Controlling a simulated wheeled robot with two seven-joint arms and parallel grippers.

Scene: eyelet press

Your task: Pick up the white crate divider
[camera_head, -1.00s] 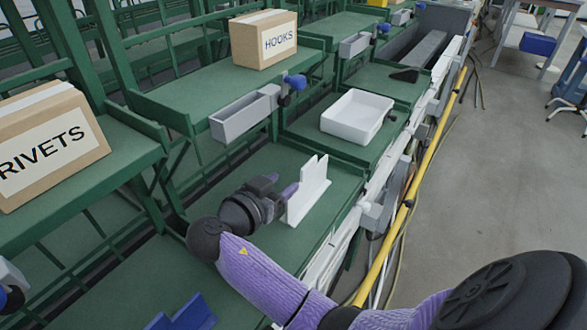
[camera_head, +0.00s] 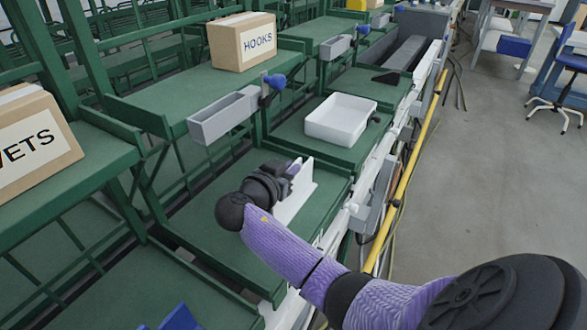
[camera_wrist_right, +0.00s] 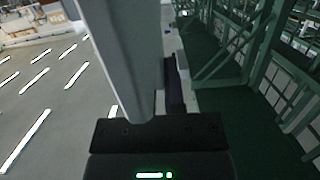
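The white crate divider (camera_head: 301,196) stands upright on the green bench shelf (camera_head: 222,225) in the head view, partly hidden by my right gripper. In the right wrist view, a pale grey-white upright slab (camera_wrist_right: 128,55), apparently the divider, rises close in front of the palm. A dark finger (camera_wrist_right: 175,88) shows at its right side; the other finger is hidden. Whether the fingers are closed on the divider cannot be made out. My left gripper is out of view.
A white tray (camera_head: 341,119) sits on the shelf beyond the divider. A grey bin (camera_head: 223,117) hangs at the upper shelf edge, below the HOOKS box (camera_head: 242,41). A blue part (camera_head: 179,318) shows at the bottom edge. A yellow pipe (camera_head: 411,170) runs along the right.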

